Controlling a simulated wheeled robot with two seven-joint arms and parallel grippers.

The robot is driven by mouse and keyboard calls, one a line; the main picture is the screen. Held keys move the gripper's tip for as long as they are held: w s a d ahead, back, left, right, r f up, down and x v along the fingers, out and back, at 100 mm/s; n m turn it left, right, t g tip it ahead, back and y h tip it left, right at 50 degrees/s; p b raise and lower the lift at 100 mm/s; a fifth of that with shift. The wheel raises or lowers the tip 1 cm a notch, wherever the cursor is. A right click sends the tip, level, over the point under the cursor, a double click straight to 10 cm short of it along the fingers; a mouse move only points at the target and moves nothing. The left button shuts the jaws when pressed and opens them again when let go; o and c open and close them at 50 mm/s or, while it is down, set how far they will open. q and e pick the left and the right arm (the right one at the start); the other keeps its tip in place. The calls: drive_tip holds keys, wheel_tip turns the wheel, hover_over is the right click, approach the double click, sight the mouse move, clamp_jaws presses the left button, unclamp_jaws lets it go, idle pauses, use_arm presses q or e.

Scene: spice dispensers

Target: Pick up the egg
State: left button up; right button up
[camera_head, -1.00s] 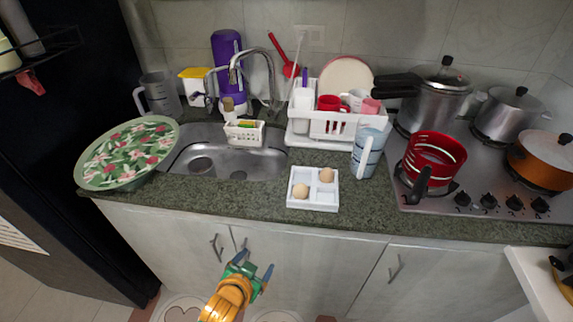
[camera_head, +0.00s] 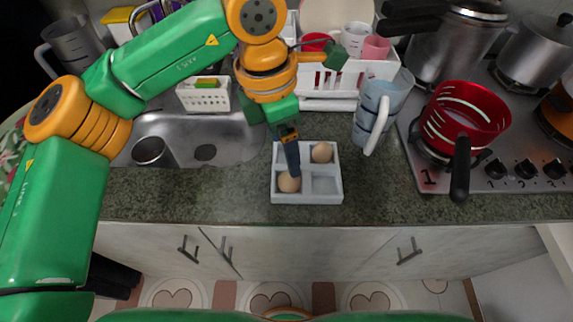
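A white square tray (camera_head: 333,197) with compartments sits on the counter. One brown egg (camera_head: 289,183) lies in its front left compartment and another egg (camera_head: 322,152) in its back right one. The front right compartment looks empty. My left gripper (camera_head: 294,173) points down over the tray, its dark fingertip beside the front left egg, overlapping the egg's upper right edge in the view. The fingers line up one behind the other, so I cannot tell their gap or any contact. The back left compartment is mostly hidden by the gripper. My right gripper is not in view.
A blue-and-white jug (camera_head: 376,112) stands right of the tray. A red pan (camera_head: 463,122) sits on the stove (camera_head: 500,165) with its handle toward me. The sink (camera_head: 215,135) is left of the tray, the dish rack (camera_head: 335,104) behind. Counter in front is bare.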

sight(288, 174)
use_arm(q)
drive_tip(key=shift+s+a+f, duration=0.1)
drive_tip(key=shift+s+f, duration=0.15)
drive_tip(key=f, duration=0.1)
drive_tip(key=p, duration=0.1)
drive_tip(key=s+f+p, duration=0.1)
drive_tip(key=shift+d+f, duration=0.3)
drive_tip(key=shift+d, duration=0.05)
drive_tip(key=f, duration=0.3)
drive_tip(key=shift+w+d, duration=0.1)
drive_tip(key=shift+w, duration=0.2)
drive_tip(key=shift+f, duration=0.2)
drive_tip(key=c, duration=0.5)
clamp_jaws()
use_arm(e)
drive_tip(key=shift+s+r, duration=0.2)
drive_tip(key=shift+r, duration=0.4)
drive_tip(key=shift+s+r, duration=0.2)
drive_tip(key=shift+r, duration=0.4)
